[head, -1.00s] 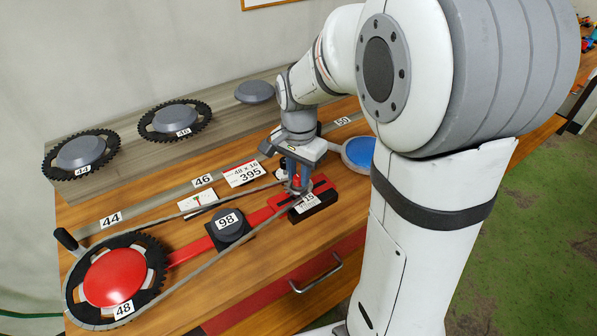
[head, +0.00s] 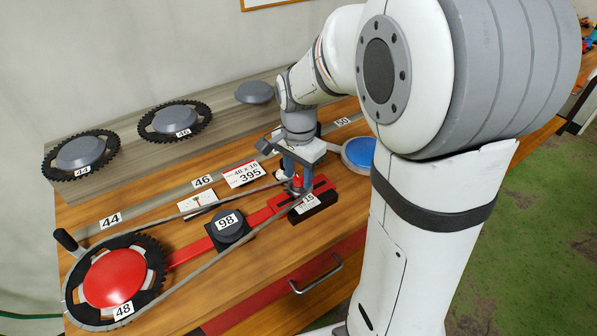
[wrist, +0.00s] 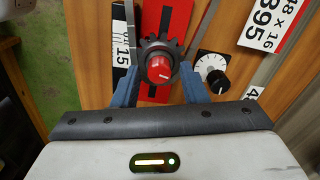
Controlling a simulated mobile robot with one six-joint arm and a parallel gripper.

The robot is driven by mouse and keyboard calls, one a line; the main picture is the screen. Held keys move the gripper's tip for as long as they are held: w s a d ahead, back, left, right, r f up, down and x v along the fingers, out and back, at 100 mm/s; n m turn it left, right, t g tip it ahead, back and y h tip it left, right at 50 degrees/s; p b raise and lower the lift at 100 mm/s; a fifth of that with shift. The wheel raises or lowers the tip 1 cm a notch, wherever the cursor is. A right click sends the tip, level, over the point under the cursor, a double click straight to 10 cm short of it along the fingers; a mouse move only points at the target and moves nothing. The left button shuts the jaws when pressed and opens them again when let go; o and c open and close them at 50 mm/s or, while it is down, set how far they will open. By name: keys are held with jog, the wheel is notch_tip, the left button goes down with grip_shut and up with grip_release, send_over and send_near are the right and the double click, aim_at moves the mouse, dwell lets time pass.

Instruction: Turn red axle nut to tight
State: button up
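The red axle nut (wrist: 160,68) shows in the wrist view with a white mark on its top and a dark collar around it. It sits at the small dark sprocket (wrist: 163,48) on the red slotted bar. In the head view the nut (head: 297,181) is partly hidden by my gripper. My gripper (wrist: 160,75) is over it, with one blue finger on each side. Gaps show between the fingers and the nut, so the gripper looks open around it. A white label reading 15 (wrist: 122,52) lies beside the sprocket.
The chain (head: 185,266) runs from the small sprocket to the large 48 chainring (head: 114,277). A black 98 block (head: 230,229) stands between them. A white dial card with a black knob (wrist: 217,79) is close to the right finger. A blue-topped disc (head: 360,152) lies behind my arm.

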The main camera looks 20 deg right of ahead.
aim_at(299, 177)
jog(key=shift+o, duration=0.3)
notch_tip(299, 177, up, 8)
jog(key=shift+f, duration=0.1)
dwell(0.3)
jog(key=s+f+n+t, duration=0.2)
jog(key=s+n, duration=0.9)
jog(key=s, duration=0.3)
jog(key=shift+s+d+f+t, duration=0.15)
jog(key=shift+s+f+t, duration=0.25)
jog(key=shift+c, duration=0.8)
